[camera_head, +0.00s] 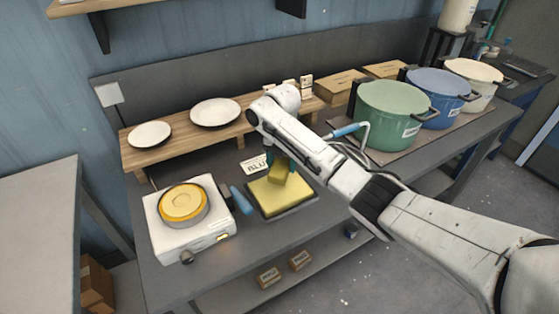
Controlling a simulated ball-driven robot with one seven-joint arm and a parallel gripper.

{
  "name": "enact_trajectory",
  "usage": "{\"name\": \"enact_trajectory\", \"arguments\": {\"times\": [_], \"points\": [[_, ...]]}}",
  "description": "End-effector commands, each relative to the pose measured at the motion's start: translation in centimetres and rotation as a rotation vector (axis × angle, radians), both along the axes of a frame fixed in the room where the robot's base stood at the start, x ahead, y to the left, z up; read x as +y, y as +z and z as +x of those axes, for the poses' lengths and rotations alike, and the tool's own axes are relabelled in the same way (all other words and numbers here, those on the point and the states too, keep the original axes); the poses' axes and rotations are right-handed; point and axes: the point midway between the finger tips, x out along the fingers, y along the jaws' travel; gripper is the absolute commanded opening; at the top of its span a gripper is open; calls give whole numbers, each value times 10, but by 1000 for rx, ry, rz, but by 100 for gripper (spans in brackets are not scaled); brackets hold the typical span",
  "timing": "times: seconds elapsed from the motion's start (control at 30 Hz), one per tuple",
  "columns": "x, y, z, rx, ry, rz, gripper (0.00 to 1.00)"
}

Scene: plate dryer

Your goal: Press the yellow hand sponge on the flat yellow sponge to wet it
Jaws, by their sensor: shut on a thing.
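The flat yellow sponge (270,199) lies in a dark tray (297,204) near the middle of the workbench. My gripper (277,160) points down over the back part of it and is shut on the yellow hand sponge (278,173). The hand sponge is tilted and overlaps the flat sponge in the picture. I cannot tell whether the two touch. My arm hides part of the gripper and the area behind it.
A white hot plate (168,239) with a yellow-topped round pan (184,202) stands left of the tray. Plates (215,111) rest on a wooden rack (180,144) behind. Green (388,110), blue (436,92) and white (473,77) pots stand at the right.

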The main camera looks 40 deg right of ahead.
Motion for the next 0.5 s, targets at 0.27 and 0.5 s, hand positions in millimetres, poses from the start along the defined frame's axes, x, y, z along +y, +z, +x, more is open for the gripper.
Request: {"name": "enact_trajectory", "arguments": {"times": [0.27, 0.5], "points": [[0, -26, 0, 1, 0, 0, 32], [0, -46, 0, 1, 0, 0, 32]]}}
